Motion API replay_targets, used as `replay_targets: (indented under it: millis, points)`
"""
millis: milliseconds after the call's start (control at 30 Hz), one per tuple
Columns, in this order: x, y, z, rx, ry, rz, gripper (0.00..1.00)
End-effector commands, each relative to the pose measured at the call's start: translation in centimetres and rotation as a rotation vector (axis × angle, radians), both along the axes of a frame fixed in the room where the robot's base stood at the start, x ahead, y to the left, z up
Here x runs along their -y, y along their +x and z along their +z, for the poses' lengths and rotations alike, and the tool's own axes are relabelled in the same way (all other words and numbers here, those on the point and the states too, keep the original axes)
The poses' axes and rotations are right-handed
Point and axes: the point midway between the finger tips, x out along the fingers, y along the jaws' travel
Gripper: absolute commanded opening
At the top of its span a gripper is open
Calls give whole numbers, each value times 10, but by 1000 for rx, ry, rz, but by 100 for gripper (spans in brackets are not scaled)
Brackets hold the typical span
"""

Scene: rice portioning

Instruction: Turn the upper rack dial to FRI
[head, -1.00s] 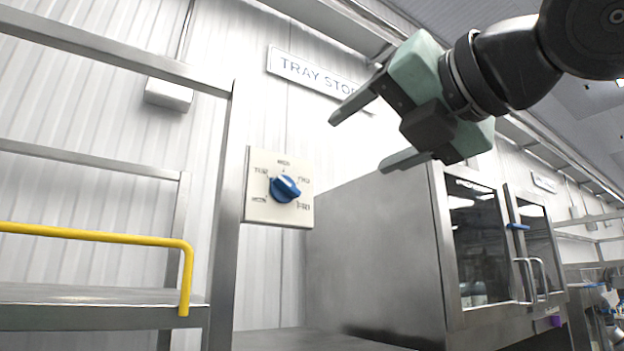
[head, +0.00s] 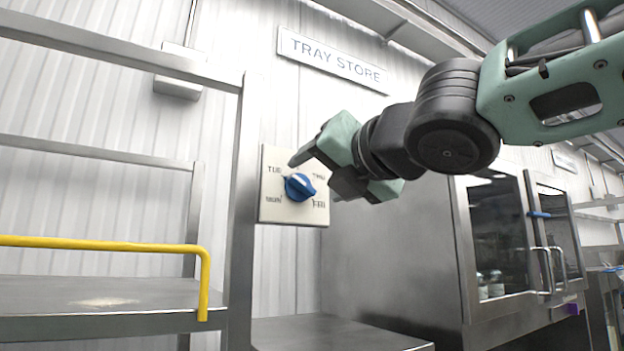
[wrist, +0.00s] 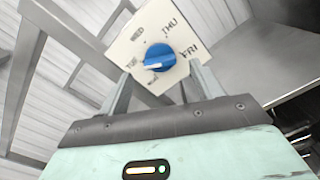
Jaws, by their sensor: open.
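The rack dial is a blue knob (head: 299,187) with a white mark, on a pale square plate (head: 268,212) fixed to the rack post. The plate carries day labels; WED is hidden behind my gripper in the head view. In the wrist view the knob (wrist: 160,57) shows all five labels around it, with FRI (wrist: 190,52) on the right. Its white mark points left, toward the TUE side; the exact setting is hard to tell. My gripper (head: 313,177) is open and empty in front of the plate. In the wrist view its fingers stand left and right below the knob; contact cannot be told.
A steel rack with a yellow rail (head: 100,242) stands at left. A steel cabinet (head: 390,250) with glass doors is to the right of the dial. A TRAY STORE sign (head: 335,60) hangs above. A low steel surface (head: 340,335) lies below.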

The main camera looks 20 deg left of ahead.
Motion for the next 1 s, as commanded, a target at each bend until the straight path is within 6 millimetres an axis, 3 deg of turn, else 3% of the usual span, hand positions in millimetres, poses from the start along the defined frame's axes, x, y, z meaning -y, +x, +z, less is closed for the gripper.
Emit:
replay_targets:
  millis: [200, 600, 767, 1000]
  points:
    - [-21, 17, 1, 0, -1, 1, 65]
    - [-25, 22, 0, 1, 0, -1, 65]
    - [-25, 22, 0, 1, 0, -1, 21]
    - [-25, 22, 0, -6, 6, -1, 21]
